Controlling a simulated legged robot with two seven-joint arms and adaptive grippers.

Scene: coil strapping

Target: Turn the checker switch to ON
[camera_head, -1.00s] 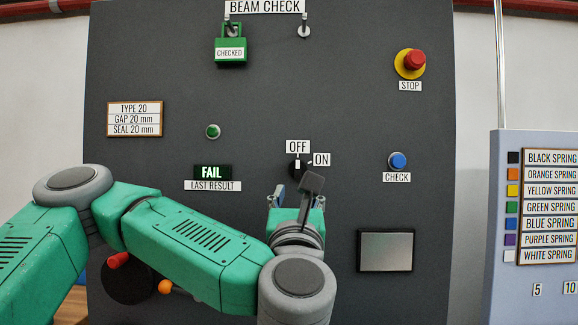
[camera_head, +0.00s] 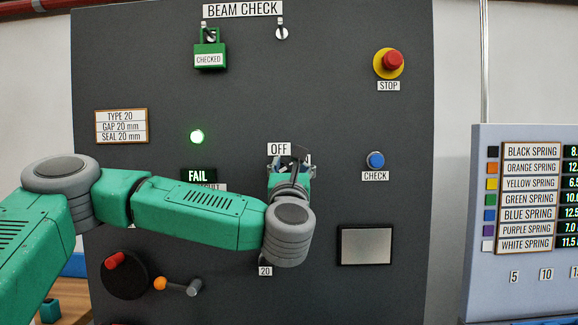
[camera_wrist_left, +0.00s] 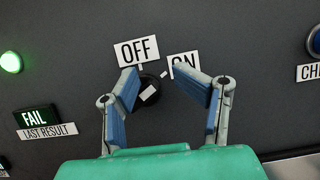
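The checker switch (camera_wrist_left: 150,92) is a black round knob with a white mark, seen in the left wrist view. The mark is tilted up and right, toward the ON label (camera_wrist_left: 184,66) and away from the OFF label (camera_wrist_left: 136,51). My left gripper (camera_wrist_left: 157,82) has its two blue-padded fingers spread on either side of the knob. The left finger is close beside the knob, and a gap shows at the right one; contact is unclear. In the head view my left gripper (camera_head: 290,160) hides the knob and most of the ON label. My right gripper is not in view.
The green lamp (camera_head: 196,137) is lit. The display (camera_head: 199,176) reads FAIL. A blue CHECK button (camera_head: 375,160) and a red STOP button (camera_head: 391,62) are on the right of the panel. A green padlock (camera_head: 209,50) hangs at the top.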

